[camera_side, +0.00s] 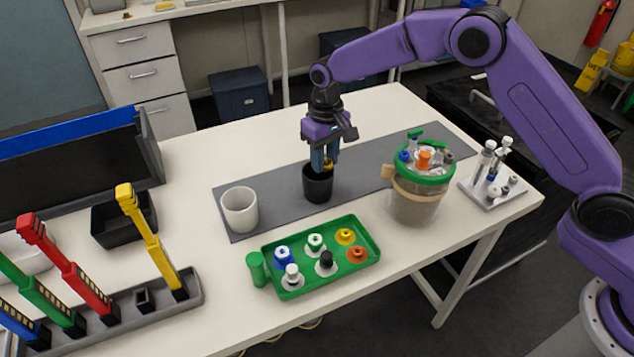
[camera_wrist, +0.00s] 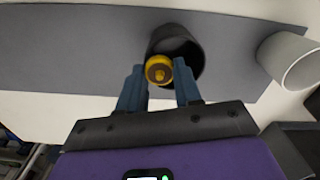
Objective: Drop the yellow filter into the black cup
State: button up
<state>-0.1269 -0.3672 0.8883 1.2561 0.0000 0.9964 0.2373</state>
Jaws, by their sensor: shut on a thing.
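The black cup (camera_side: 318,186) stands upright on the grey mat, and it also shows in the wrist view (camera_wrist: 178,40). My gripper (camera_side: 325,165) is directly over the cup's mouth, pointing down. It is shut on the yellow filter (camera_wrist: 158,70), which shows as a small yellow round piece with a dark centre between the fingertips (camera_wrist: 160,85). In the side view the filter (camera_side: 328,164) is a small yellow spot at the cup's rim, partly hidden by the fingers. I cannot tell how far it reaches inside the cup.
A white cup (camera_side: 240,210) stands left of the black cup on the grey mat (camera_side: 375,165). A green tray (camera_side: 322,285) with several coloured filters lies in front. A green-rimmed container (camera_side: 415,207) and a white vial rack (camera_side: 492,190) stand to the right. A pipette stand (camera_side: 120,318) is at left.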

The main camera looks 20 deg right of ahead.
jog(key=o, duration=1.1)
jog(key=shift+o, duration=0.2)
notch_tip(320, 180, up, 17)
jog(key=shift+r, duration=0.2)
jog(key=s+d+n, duration=0.2)
jog(key=s, duration=0.7)
jog(key=s+d+n, duration=0.3)
jog(key=s, duration=0.7)
jog(key=s+d+f+n, duration=0.2)
jog(key=s+d+f, duration=0.1)
jog(key=s+d, duration=0.4)
jog(key=s+d+f+n, duration=0.2)
jog(key=s+d, duration=0.5)
jog(key=s, duration=0.6)
jog(key=shift+s+d+f+n, duration=0.15)
jog(key=shift+s+f+n, duration=0.15)
jog(key=shift+f, duration=0.45)
